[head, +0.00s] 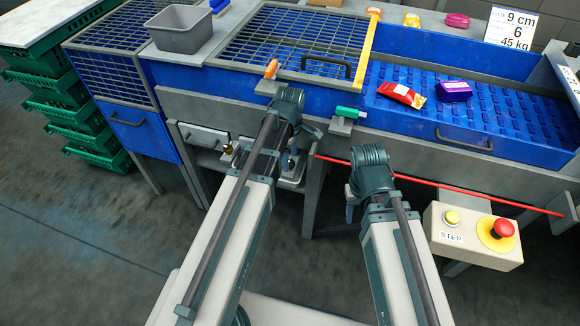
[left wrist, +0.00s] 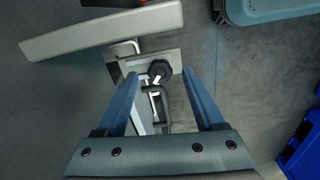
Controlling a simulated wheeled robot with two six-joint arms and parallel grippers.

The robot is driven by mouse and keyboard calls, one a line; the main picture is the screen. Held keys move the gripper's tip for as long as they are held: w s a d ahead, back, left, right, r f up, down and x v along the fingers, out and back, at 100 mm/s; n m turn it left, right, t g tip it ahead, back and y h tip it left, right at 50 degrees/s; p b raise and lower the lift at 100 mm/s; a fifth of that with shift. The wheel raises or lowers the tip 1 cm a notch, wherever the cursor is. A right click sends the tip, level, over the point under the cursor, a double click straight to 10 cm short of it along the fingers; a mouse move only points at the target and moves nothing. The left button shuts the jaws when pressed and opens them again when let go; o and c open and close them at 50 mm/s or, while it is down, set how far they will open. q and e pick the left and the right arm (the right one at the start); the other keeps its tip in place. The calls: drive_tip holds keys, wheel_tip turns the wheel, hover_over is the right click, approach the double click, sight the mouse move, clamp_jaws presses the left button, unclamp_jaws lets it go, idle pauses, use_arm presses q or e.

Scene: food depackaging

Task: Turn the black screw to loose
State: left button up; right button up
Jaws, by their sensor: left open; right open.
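The black screw (left wrist: 160,69) shows in the left wrist view as a round dark head on a grey metal plate (left wrist: 140,64). My left gripper (left wrist: 161,76) is open, with one blue finger on each side of the screw and a gap on both sides. I cannot tell how deep the fingertips are relative to it. In the head view my left gripper (head: 291,158) hangs below its wrist at the machine's front; I cannot make out the screw there. My right gripper (head: 350,207) is partly hidden by its own wrist, over the floor, apart from the machine.
A bent metal handle (left wrist: 158,100) lies just below the screw. A red rod (head: 440,184) runs along the machine's front on the right. A box with a red stop button (head: 503,228) stands at the right. Green crates (head: 75,125) are stacked at the left.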

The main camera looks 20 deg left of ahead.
use_arm(q)
drive_tip(key=shift+f, duration=0.65)
use_arm(e)
drive_tip(key=shift+f, duration=0.65)
use_arm(q)
clamp_jaws()
drive_tip(key=shift+n, duration=2.4)
unclamp_jaws()
